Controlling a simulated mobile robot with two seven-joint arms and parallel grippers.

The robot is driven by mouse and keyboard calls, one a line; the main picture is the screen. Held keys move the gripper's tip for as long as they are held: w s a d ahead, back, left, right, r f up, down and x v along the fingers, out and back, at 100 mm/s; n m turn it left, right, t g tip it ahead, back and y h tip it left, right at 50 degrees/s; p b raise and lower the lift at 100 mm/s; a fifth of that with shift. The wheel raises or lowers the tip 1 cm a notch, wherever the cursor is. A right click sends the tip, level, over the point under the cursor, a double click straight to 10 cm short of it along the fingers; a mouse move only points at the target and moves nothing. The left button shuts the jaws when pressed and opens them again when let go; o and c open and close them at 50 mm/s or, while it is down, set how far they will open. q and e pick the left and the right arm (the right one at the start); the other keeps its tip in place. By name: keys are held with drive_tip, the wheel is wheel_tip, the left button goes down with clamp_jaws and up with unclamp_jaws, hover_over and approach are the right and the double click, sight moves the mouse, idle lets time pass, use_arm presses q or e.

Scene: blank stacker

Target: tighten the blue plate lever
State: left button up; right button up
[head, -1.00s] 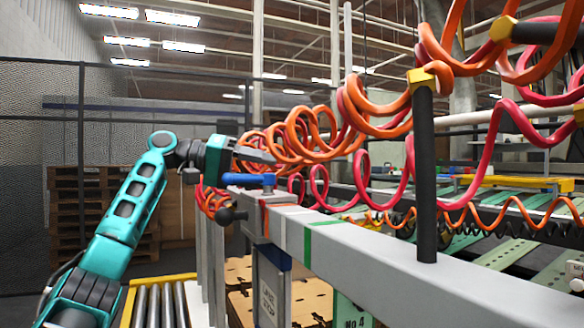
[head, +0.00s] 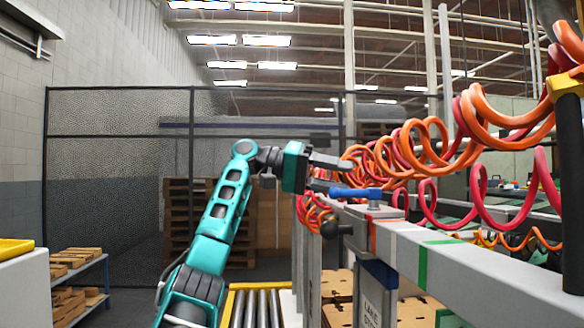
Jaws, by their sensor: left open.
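My left gripper (head: 330,173) comes in from the left. Its dark fingers are open and point right, just above and left of the lever's free end. In this view the fingers overlap the area by the lever, but I see no grip on it; whether a finger touches it I cannot tell. My right gripper is not in view.
The grey beam (head: 480,262) runs toward the lower right. Orange and red coiled hoses (head: 430,145) hang close to the right of my left gripper. A black knob (head: 330,229) sticks out below the lever. A roller conveyor (head: 258,308) lies below, and a mesh fence (head: 115,180) stands behind.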

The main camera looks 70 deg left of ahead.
use_arm(q)
drive_tip(key=p+v, duration=0.2)
drive_tip(key=v, duration=0.7)
idle(0.5)
drive_tip(key=shift+r, duration=0.1)
idle(0.8)
